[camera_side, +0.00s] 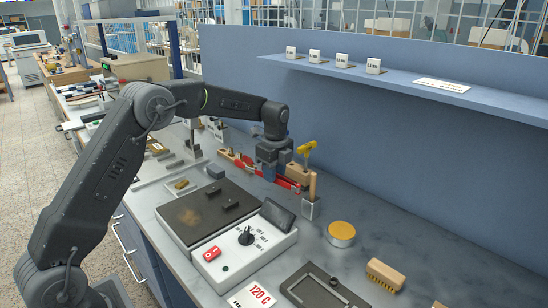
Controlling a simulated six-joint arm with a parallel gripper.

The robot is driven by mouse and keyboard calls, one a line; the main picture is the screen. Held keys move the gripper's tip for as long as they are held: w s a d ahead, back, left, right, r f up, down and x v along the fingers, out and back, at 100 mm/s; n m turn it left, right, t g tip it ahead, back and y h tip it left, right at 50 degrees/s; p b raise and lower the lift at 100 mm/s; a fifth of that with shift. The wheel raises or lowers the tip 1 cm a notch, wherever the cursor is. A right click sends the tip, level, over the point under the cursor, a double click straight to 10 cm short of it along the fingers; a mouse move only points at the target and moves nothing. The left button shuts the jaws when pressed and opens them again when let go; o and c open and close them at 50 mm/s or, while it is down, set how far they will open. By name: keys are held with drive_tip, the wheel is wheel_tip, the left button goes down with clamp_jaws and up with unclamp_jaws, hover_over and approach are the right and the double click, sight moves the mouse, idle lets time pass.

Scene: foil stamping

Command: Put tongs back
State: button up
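The tongs (284,182) appear as a long red-handled tool lying roughly level behind the hot plate. My gripper (268,173) points down at the tongs, and its fingers seem closed around them. The finger gap itself is too small to see clearly. A wooden block (298,173) with a yellow T-shaped handle above it stands just right of my gripper. A wooden rack with red parts (229,154) is behind and to the left. Whether the tongs touch the rack or the block cannot be told.
The hot plate (181,236) with two dark bars and a control box (259,253) are in front. A grey holder (310,209), a yellow-topped tin (341,231), a brush (386,273) and a dark tray (318,285) are to the right. A blue wall with a shelf (406,78) rises behind.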

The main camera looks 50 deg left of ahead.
idle(0.3)
drive_tip(key=shift+f, duration=3.3)
drive_tip(key=o, duration=0.6)
drive_tip(key=r, duration=1.4)
drive_tip(key=shift+d, duration=0.3)
drive_tip(key=shift+f, duration=0.1)
